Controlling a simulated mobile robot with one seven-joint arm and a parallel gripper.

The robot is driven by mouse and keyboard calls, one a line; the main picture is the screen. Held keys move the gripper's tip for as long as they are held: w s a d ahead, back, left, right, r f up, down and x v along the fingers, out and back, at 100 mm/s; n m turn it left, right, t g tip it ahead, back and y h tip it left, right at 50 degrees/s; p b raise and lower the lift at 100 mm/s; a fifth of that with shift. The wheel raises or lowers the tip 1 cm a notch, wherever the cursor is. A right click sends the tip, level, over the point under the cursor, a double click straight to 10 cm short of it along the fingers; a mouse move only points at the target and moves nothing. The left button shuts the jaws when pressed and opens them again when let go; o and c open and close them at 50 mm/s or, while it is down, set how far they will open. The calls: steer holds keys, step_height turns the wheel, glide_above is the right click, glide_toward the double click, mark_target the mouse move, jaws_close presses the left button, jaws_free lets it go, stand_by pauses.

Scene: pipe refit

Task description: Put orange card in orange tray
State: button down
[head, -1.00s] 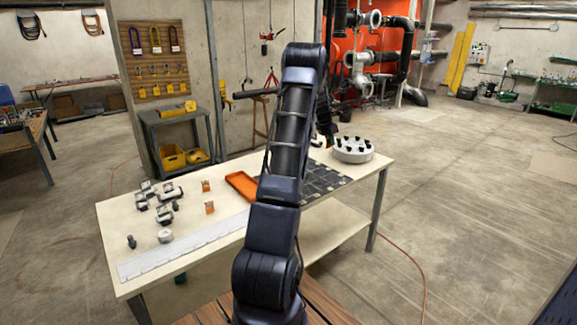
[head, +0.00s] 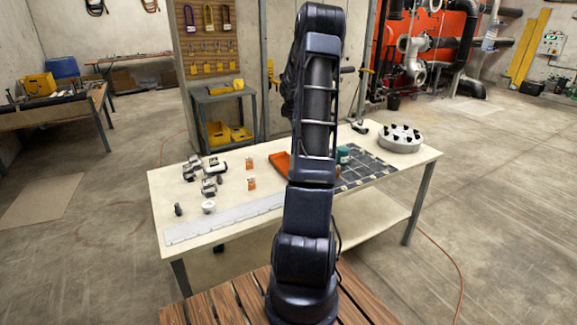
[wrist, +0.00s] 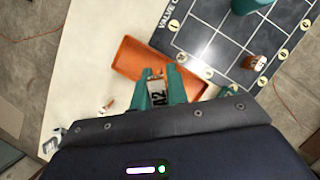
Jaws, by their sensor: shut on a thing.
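My gripper (wrist: 160,90), with teal fingers, is shut on a small piece marked A2 (wrist: 158,98) in the wrist view. The piece has a pale labelled face; its body colour is hard to tell against the tray. The gripper is above the near edge of the orange tray (wrist: 130,52). In the head view the tray (head: 279,161) is partly behind my arm, and the gripper is hidden. Two small orange cards (head: 251,165) (head: 251,184) with pale parts stand on the table left of the tray.
A dark grid mat (head: 368,170) lies right of the tray, with a green cylinder (head: 343,155) on it. A round grey holder with black knobs (head: 400,138) stands at the right end. Several metal fittings (head: 210,184) and a long pale strip (head: 222,219) are on the left.

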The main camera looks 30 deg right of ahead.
steer(key=shift+n, duration=0.4)
steer(key=a+f, duration=0.1)
steer(key=f, duration=0.5)
steer(key=a+f, duration=0.1)
steer(key=f, duration=0.6)
steer(key=w+a+f, duration=0.1)
steer(key=f, duration=0.6)
steer(key=shift+a, duration=0.1)
steer(key=shift+f, duration=0.1)
steer(key=c, duration=1.4)
jaws_free()
